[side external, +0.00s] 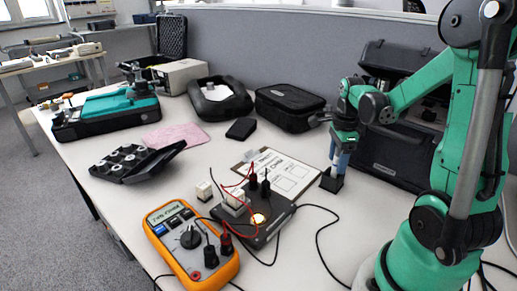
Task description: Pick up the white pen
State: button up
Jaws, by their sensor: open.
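My gripper (338,164) points down at the right of the table, beside the right edge of a clipboard (294,184) with a printed white sheet. It is open. A small black block-like piece (331,183) shows at its lower end; I cannot tell whether this is a fingertip or a separate object. I cannot clearly make out a white pen; it may be hidden by the gripper or too small to tell.
An orange multimeter (190,246) and a dark wired box (262,222) with red and black leads stand in front. A black case (375,160) stands behind my arm. A black bag (289,107) is at the back. Bare table lies left of the multimeter.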

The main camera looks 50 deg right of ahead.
jog(key=shift+f, duration=0.4)
jog(key=shift+c, duration=0.2)
grip_shut()
notch_tip(320, 180, up, 25)
dwell(1.1)
